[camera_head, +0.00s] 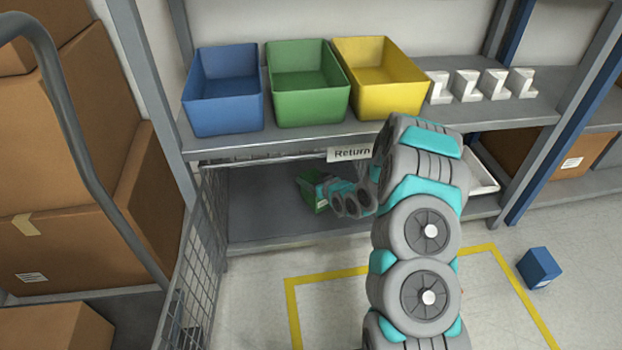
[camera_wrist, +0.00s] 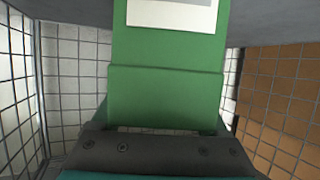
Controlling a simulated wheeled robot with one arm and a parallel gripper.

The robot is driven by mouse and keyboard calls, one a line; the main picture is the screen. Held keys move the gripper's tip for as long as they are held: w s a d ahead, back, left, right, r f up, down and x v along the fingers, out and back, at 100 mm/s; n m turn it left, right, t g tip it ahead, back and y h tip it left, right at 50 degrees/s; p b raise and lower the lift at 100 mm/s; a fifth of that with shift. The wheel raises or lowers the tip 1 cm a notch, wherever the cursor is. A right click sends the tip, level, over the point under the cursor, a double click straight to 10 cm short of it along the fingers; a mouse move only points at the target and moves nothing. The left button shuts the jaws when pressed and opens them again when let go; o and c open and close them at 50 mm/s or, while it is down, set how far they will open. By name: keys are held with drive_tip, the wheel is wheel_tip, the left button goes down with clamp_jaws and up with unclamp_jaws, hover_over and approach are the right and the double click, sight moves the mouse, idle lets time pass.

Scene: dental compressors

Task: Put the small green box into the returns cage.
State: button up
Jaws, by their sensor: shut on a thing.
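The small green box (camera_head: 308,191) is held by my gripper (camera_head: 323,190) inside the bay under the lower shelf, behind the "Return" label (camera_head: 351,153). My gripper and wrist partly cover the box. In the wrist view the green box (camera_wrist: 165,95) fills the middle, with a white label at its top edge, and my gripper (camera_wrist: 163,135) is shut on it. The returns cage (camera_head: 262,217) is this bay, with a grey floor. Wire mesh walls (camera_wrist: 75,65) show around the box in the wrist view. I cannot tell whether the box touches the cage floor.
A mesh door (camera_head: 203,258) stands open at the left. Blue (camera_head: 224,120), green (camera_head: 310,108) and yellow (camera_head: 390,98) bins stand on the shelf above. A blue box (camera_head: 538,268) lies on the floor at right. Cartons (camera_head: 75,235) are stacked at far left.

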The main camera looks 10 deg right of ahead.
drive_tip(key=shift+f, duration=0.1)
drive_tip(key=o, duration=1.4)
